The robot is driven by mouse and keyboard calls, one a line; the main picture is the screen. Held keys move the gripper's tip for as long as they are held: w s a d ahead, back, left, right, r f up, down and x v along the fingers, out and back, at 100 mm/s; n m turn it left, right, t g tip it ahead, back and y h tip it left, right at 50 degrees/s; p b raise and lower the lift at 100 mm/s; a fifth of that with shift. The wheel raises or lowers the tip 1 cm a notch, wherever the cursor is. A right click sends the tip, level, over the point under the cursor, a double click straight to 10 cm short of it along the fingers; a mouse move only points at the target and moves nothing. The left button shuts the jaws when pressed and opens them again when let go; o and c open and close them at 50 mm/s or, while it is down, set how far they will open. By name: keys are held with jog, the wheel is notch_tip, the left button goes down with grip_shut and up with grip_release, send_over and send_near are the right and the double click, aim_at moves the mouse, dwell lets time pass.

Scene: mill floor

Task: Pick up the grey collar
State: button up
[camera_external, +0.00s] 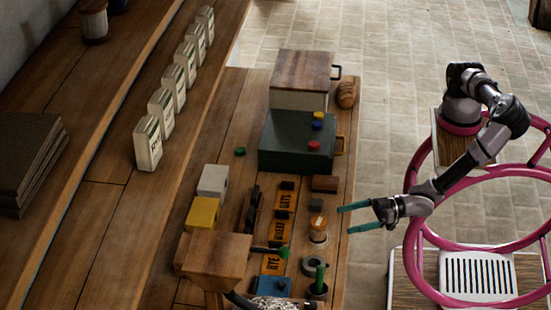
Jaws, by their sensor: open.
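The grey collar (314,266) appears as a small dark grey ring lying flat on the wooden bench, near its right side at the front. A green peg in a dark base stands close to its lower right. My gripper (346,220) has two teal fingers, spread apart with nothing between them. It is at the bench's right edge, above and to the right of the collar in the picture and apart from it. The fingers point left, toward a wooden cylinder (318,230) with a pale top. I cannot tell the height of the fingers above the bench.
A wooden hopper (217,253) stands at front left. A dark green box (297,143) is farther back.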

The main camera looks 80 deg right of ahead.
send_near(314, 265)
jog(key=x, duration=0.4)
jog(key=shift+d+f, duration=0.15)
jog(key=shift+d, duration=0.05)
jog(key=shift+x, duration=3)
jog(key=shift+s+a, duration=0.1)
jog(key=shift+a, duration=0.05)
jog(key=c, duration=1.3)
